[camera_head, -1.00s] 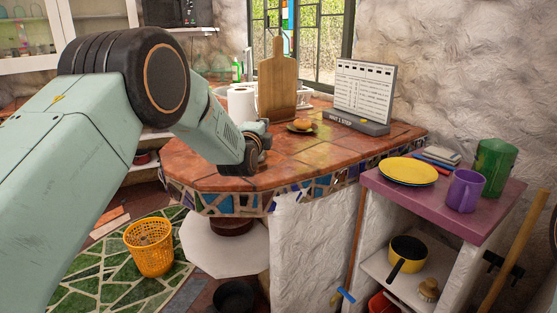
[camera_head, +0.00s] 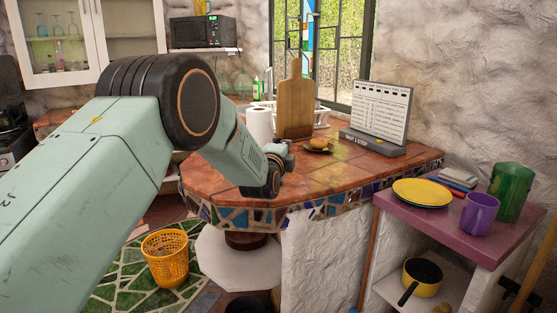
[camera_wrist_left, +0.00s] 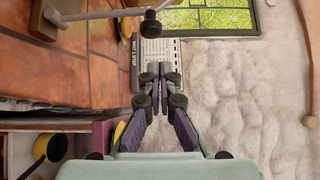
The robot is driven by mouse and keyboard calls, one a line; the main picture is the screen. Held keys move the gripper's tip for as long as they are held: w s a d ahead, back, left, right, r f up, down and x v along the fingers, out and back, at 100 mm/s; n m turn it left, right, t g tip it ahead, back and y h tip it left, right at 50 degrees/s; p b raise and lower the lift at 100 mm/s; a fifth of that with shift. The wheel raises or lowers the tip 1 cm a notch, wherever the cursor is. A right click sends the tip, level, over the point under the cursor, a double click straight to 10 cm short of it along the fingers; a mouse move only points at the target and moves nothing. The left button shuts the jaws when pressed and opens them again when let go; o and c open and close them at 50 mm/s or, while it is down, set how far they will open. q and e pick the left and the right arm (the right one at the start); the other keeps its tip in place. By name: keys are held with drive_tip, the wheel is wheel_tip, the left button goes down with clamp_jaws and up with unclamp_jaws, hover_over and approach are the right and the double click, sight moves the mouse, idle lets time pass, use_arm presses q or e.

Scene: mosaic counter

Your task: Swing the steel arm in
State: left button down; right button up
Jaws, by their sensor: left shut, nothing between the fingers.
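A grey metal bar (camera_wrist_left: 100,14) with a black knob at its right end crosses the top left of the left wrist view. It runs close to a brown wooden piece at the left edge, and it may be the steel arm; I cannot tell for sure. I cannot make it out in the head view. My left gripper (camera_wrist_left: 153,72) is shut and empty, its fingertips together below and right of the knob, apart from it in the picture. In the head view this gripper (camera_head: 282,158) is over the front left of the tiled counter (camera_head: 330,180), its fingertips mostly hidden. My right gripper is not in view.
On the counter stand a paper roll (camera_head: 260,125), a wooden board (camera_head: 295,108), a bun on a plate (camera_head: 318,146) and a sign stand (camera_head: 378,118). A purple shelf (camera_head: 440,222) with plate, mug and green jug stands at right. An orange basket (camera_head: 165,258) is on the floor.

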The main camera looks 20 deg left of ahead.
use_arm(q)
drive_tip(key=s+d, duration=0.1)
drive_tip(key=s, duration=0.9)
drive_tip(key=shift+r+p, duration=0.2)
drive_tip(key=shift+p, duration=0.25)
drive_tip(key=shift+s+d, duration=0.1)
drive_tip(key=shift+d, duration=0.05)
drive_tip(key=s+d+f+n+g+h, duration=0.1)
drive_tip(key=s+f+n+g, duration=0.5)
drive_tip(key=s+f, duration=0.55)
drive_tip(key=s+d+f+n+g+h, duration=0.1)
drive_tip(key=s+f+n+g, duration=0.2)
drive_tip(key=s+f+n, duration=0.85)
drive_tip(key=s+f+g, duration=0.3)
drive_tip(key=s+f, duration=0.2)
drive_tip(key=s, duration=0.4)
drive_tip(key=s+d+f+g, duration=0.1)
drive_tip(key=s+f+g, duration=0.2)
drive_tip(key=s, duration=0.6)
drive_tip(key=s+f+g, duration=0.3)
drive_tip(key=s+f, duration=0.5)
drive_tip(key=s, duration=0.1)
drive_tip(key=shift+s+d, duration=0.25)
drive_tip(key=shift+s, duration=0.05)
